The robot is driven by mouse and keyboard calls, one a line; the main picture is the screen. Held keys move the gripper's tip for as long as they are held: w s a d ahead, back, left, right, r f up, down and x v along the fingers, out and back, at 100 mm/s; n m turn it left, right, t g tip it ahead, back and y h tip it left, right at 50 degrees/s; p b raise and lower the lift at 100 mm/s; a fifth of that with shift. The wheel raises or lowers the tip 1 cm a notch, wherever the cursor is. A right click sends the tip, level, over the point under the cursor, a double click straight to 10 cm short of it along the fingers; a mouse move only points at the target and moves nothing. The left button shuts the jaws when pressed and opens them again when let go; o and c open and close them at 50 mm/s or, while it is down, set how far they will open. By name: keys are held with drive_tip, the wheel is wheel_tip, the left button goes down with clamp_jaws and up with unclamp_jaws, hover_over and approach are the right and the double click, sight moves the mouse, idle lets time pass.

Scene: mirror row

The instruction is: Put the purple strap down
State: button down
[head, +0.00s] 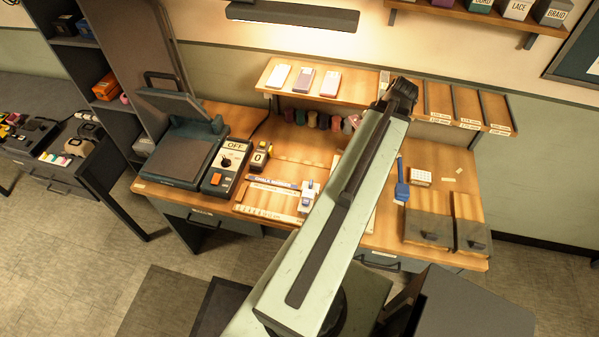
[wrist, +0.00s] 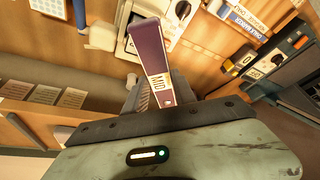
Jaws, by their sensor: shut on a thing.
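The purple strap (wrist: 150,50) shows in the wrist view as a dark purple strip with a pale end label reading "MID". My gripper (wrist: 148,98) is shut on its labelled end, and the strap extends up the picture away from the jaws. Part of the jaws is hidden behind the dark wrist plate. In the head view my arm reaches across the bench to the back shelf; the strap and jaws are hidden there.
The wooden bench (head: 445,165) holds a press (head: 185,140), a small white device (head: 308,197) and a blue tool (head: 402,185). The back shelf (head: 350,85) has cards at left and labelled slots (head: 468,103) at right. Small coloured pieces (head: 310,119) hang below it.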

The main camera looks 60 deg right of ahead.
drive_tip(key=w+a+f+n+y+b, duration=0.1)
drive_tip(key=w+a+f+n+b, duration=0.1)
drive_tip(key=w+f+n+b, duration=0.35)
drive_tip(key=n+y+b, duration=0.3)
drive_tip(key=n+b, duration=0.2)
drive_tip(key=b, duration=0.5)
hover_over(298, 174)
drive_tip(key=s, duration=0.1)
wheel_tip(298, 174, down, 10)
drive_tip(key=shift+t, duration=0.4)
drive_tip(key=f+b, duration=1)
drive_tip(key=shift+s+d, duration=0.2)
drive_tip(key=shift+d, duration=0.15)
drive_tip(key=shift+r, duration=0.2)
drive_tip(key=shift+f, duration=0.2)
drive_tip(key=c, duration=1)
unclamp_jaws()
drive_tip(key=shift+r, duration=0.1)
